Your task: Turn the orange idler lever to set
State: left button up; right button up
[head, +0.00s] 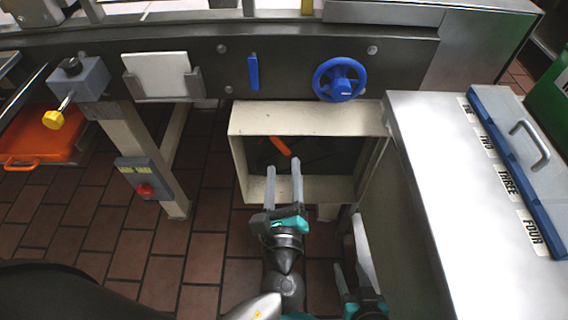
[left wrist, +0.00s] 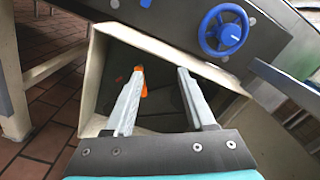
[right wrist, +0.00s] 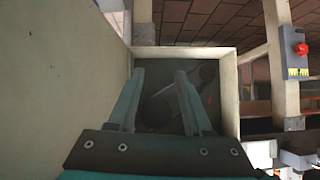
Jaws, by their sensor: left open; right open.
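The orange idler lever (head: 281,147) sits inside a cream open-fronted box (head: 240,158) under the machine's dark front panel. In the left wrist view the orange lever (left wrist: 143,86) shows just behind my left fingertip and is partly hidden by it. My left gripper (head: 284,168) is open and empty at the box's opening, its fingertips pointing in just below the lever. My right gripper (head: 357,245) is open and empty, lower and to the right, near the side of the metal cabinet. In the right wrist view my right gripper (right wrist: 160,80) faces the box's opening. The lever's pivot is not clear.
A blue handwheel (head: 340,79) and a blue handle (head: 253,72) are on the panel above the box. A metal-topped cabinet (head: 430,130) stands close on the right. A post with a red knob (head: 145,189) stands left. Tiled floor is free between post and box.

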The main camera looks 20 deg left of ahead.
pick_arm(q)
jog(key=b, duration=0.9)
send_near(284, 150)
jog(key=v, duration=0.5)
jog(key=b+x, duration=0.1)
jog(key=x, duration=1.3)
jog(key=shift+w+f, duration=0.1)
jog(key=shift+w, duration=0.1)
jog(key=shift+w+a, duration=0.2)
jog(key=shift+w, duration=0.25)
pick_arm(e)
jog(key=w+a+r+t+y, duration=0.2)
jog(key=r+t, duration=0.4)
jog(key=r, duration=0.4)
jog(key=shift+a+m+y, duration=0.3)
jog(key=shift+a+m, duration=0.1)
jog(key=shift+a, duration=0.35)
pick_arm(q)
grip_shut()
pick_arm(e)
jog(key=shift+w, duration=0.1)
